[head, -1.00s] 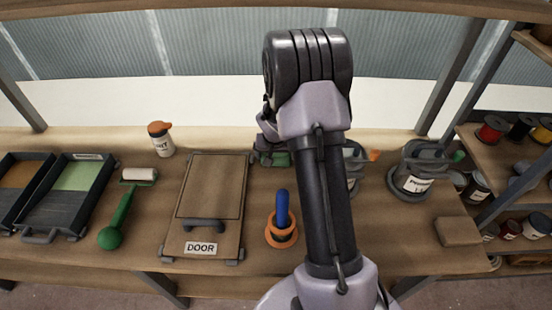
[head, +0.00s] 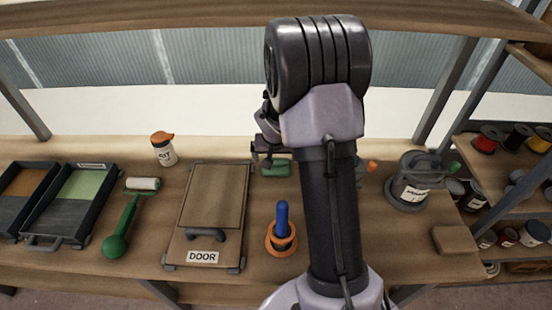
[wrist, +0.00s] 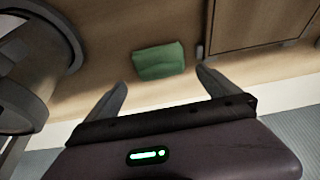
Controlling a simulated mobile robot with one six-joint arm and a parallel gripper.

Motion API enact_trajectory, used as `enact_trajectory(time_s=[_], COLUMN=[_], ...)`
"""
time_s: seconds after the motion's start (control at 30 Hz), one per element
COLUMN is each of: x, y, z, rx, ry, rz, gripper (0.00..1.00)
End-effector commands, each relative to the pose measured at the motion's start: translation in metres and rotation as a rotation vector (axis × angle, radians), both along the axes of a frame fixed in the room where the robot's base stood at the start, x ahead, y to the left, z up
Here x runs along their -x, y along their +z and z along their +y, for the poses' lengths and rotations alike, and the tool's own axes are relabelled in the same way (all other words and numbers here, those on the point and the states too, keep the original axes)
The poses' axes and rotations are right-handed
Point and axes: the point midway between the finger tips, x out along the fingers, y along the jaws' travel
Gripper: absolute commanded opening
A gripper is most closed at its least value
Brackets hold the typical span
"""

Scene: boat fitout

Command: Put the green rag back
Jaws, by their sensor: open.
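The green rag (head: 277,168) lies on the wooden bench, just right of the DOOR board's far corner. It also shows in the wrist view as a small folded green block (wrist: 160,61), lying flat and clear of the fingers. My gripper (head: 264,158) is open and empty near the rag, partly hidden behind my own arm in the head view. In the wrist view its two fingers (wrist: 160,83) point toward the rag, which lies beyond the tips and between their lines.
The DOOR board (head: 213,210) lies left of the rag. A blue-handled tool stands in an orange ring (head: 281,238) in front. A labelled pot (head: 410,185) stands right; another pot is mostly hidden behind my arm. A white bottle (head: 164,152) and green roller (head: 127,220) are left.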

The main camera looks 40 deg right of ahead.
Motion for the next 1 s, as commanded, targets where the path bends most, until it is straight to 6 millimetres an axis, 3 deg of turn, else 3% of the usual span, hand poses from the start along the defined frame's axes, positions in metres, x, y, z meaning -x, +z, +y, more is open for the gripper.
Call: enact_trajectory(time_s=[0.03,0.1,0.27,0.37,0.43,0.5,0.63,0.7,0.8,0.9,1.0], x=[0.004,0.008,0.015,0.022,0.038,0.069,0.145,0.184,0.221,0.238,0.241], y=[0.017,0.031,0.049,0.083,0.128,0.174,0.227,0.239,0.244,0.245,0.244], z=[0.003,0.006,0.013,0.034,0.068,0.113,0.195,0.228,0.259,0.271,0.273], rx=[0.0,0.002,0.0,0.0,-0.012,-0.044,-0.142,-0.198,-0.26,-0.288,-0.293], ry=[0.0,0.001,0.001,0.013,0.036,0.071,0.17,0.229,0.297,0.33,0.334], rz=[-0.002,-0.001,-0.004,-0.021,-0.048,-0.078,-0.134,-0.158,-0.181,-0.189,-0.189], gripper=[1.0,1.0,1.0,1.0,1.0,1.0,1.0,1.0,1.0,1.0,1.0])
